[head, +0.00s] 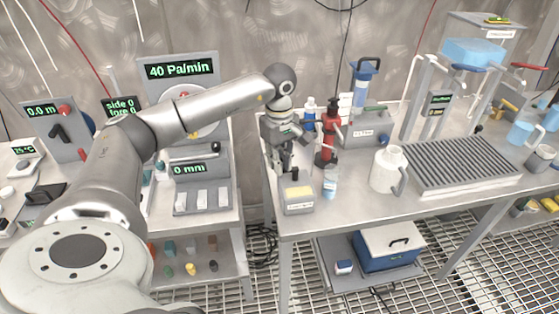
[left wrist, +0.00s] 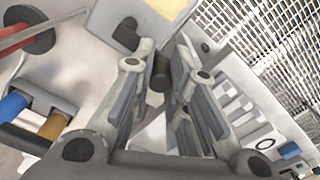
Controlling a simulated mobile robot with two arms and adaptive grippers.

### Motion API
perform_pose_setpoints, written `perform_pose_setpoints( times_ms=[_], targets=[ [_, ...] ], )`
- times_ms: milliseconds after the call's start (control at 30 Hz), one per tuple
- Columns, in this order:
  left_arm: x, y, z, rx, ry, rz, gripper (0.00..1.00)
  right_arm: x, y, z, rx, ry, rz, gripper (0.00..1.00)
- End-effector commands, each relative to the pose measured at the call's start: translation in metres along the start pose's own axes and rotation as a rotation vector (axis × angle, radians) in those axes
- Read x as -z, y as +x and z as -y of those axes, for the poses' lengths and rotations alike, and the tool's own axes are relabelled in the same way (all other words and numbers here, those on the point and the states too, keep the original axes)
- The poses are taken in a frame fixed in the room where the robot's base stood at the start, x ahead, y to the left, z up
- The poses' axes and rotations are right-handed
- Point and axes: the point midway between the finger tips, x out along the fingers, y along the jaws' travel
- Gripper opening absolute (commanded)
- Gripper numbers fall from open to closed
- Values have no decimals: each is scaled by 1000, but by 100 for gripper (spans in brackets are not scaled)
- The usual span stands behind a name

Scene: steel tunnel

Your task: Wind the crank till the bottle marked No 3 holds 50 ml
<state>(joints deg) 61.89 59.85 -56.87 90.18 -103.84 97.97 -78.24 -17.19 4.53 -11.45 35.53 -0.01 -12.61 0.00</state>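My left gripper (head: 281,163) points down at the left end of the right-hand bench. In the left wrist view its fingers (left wrist: 161,66) are close together with a dark cylindrical knob (left wrist: 162,72) between their tips. The gap is about the knob's width, so they look shut on it. I take it for the crank's handle; the rest of the crank is hidden. A small clear bottle (head: 330,182) with bluish content stands right of the gripper. Its marking and level are too small to read. My right gripper is not in view.
A red device (head: 329,135), a blue-capped bottle (head: 310,116) and a white jug (head: 387,169) are close by. A ribbed tray (head: 465,163) lies farther right. The bench front is mostly clear.

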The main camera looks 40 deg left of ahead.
Motion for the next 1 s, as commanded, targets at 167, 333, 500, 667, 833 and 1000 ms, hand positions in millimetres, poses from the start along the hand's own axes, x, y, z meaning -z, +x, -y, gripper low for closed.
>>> perform_pose_setpoints(
  times_ms=[167,333,500,667,833,1000],
  targets=[
    [1,-1,0,-3,-2,-1,38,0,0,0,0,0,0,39],
    [0,0,0,-2,-1,-1,39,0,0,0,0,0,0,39],
    [0,-2,0,-2,-1,0,39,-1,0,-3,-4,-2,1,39],
    [0,-19,-1,-5,-1,0,39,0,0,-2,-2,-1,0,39],
    [0,-55,-1,-7,-1,-1,39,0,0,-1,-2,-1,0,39],
    [0,-90,-1,-6,-1,-1,39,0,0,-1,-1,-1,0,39]
  ],
)
